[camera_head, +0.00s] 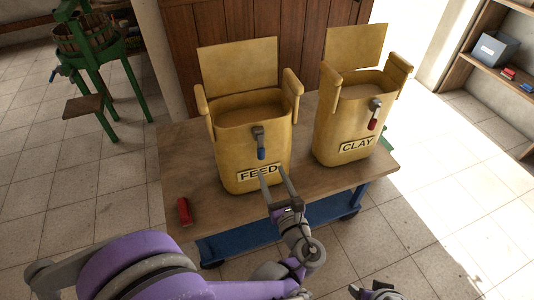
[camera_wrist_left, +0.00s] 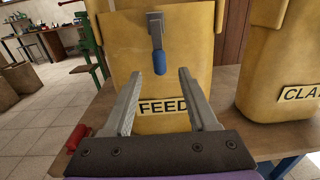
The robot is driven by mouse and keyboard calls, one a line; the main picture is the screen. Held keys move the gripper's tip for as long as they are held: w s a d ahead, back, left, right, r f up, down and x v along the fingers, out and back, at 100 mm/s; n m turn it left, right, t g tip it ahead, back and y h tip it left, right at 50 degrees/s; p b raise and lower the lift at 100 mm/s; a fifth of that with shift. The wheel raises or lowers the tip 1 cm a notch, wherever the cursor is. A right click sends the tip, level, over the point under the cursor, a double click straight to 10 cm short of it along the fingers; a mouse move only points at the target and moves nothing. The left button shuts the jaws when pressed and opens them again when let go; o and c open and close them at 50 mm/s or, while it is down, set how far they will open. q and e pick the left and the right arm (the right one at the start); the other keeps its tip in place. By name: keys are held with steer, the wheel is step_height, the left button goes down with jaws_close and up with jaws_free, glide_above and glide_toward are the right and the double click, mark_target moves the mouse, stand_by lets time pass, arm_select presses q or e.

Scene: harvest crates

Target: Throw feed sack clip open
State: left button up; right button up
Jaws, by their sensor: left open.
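The feed sack (camera_head: 225,165) is a yellow sack with an open top and a FEED label, upright on the wooden table. Its clip (camera_head: 260,142) is a grey lever with a blue grip, hanging down on the sack's front above the label. The clip also shows in the left wrist view (camera_wrist_left: 157,40), its blue end seen between my fingertips. My left gripper (camera_head: 273,171) is open and empty, in front of the sack and slightly below the clip. My right gripper (camera_head: 375,291) shows only partly at the bottom edge; its opening is unclear.
A similar clay sack (camera_head: 335,128) with a red-gripped clip stands to the right. A red object (camera_head: 184,211) lies at the table's (camera_head: 180,160) front left. A green-framed press (camera_head: 95,50) stands back left, and a shelf (camera_head: 480,75) at right.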

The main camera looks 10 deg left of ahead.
mark_target(262, 154)
arm_select(q)
steer(key=x, duration=0.9)
steer(key=shift+w+a, duration=0.3)
jaws_close()
stand_by(1.0)
